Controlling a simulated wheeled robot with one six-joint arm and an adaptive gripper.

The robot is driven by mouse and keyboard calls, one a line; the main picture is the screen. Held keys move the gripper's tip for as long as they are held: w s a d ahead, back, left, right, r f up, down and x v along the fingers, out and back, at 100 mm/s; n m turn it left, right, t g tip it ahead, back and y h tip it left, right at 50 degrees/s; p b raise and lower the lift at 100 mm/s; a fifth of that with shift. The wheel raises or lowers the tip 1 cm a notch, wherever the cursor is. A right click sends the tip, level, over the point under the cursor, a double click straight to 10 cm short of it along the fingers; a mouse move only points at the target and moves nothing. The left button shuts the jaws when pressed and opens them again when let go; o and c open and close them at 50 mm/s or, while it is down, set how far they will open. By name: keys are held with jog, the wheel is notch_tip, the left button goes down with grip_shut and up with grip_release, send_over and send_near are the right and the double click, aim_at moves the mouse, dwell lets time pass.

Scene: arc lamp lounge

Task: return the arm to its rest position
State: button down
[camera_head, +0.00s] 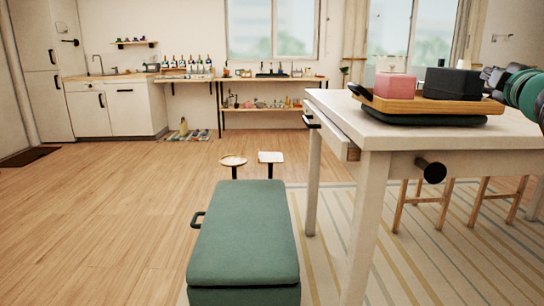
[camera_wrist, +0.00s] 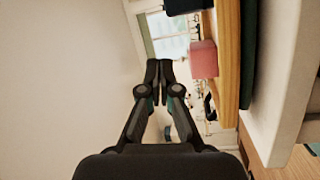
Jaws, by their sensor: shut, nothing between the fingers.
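My gripper (camera_wrist: 159,68) shows in the wrist view with its two black fingers together at the tips and nothing between them. It is beside the white table (camera_wrist: 285,75), which stands on its side in that tilted picture, and apart from the things on it. In the head view, part of my arm with green bands enters at the right edge, over the white table (camera_head: 340,118). My gripper cannot be made out clearly there.
A wooden tray (camera_head: 415,104) on the table bears a pink block (camera_head: 394,87) and a black box (camera_head: 453,84). A green bench (camera_head: 243,235) stands in front, with two small stools behind it. A drawer (camera_head: 333,138) juts from the table. The floor at left is clear.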

jog(key=s+d+f+m+g+h, duration=0.5)
jog(key=f+m+h, duration=0.1)
jog(key=f+m, duration=0.25)
jog(key=s+a+f+m+g+y, duration=0.1)
jog(key=s+a+f+m+g, duration=0.15)
jog(key=f, duration=0.35)
jog(key=s+a+f+m+g+y, duration=0.1)
jog(key=s+a+f+m+g, duration=0.1)
jog(key=s+a+f+m, duration=0.3)
jog(key=s+a+f+n+g+y+p, duration=0.1)
jog(key=s+a+f+y, duration=0.2)
jog(key=a, duration=0.6)
jog(key=s+a+f+n+g+y+p, duration=0.1)
jog(key=s+a+f+y, duration=0.1)
jog(key=s+a+f, duration=0.4)
jog(key=s+a+f+n+g+y+p, duration=0.1)
jog(key=s+a+f+y, duration=0.2)
jog(key=s+a+f, duration=0.2)
jog(key=a+f, duration=0.3)
jog(key=a, duration=0.4)
jog(key=shift+s+a+f+g+y, duration=0.2)
jog(key=shift+s+a+g+y, duration=0.05)
jog(key=shift+a+g+y, duration=0.1)
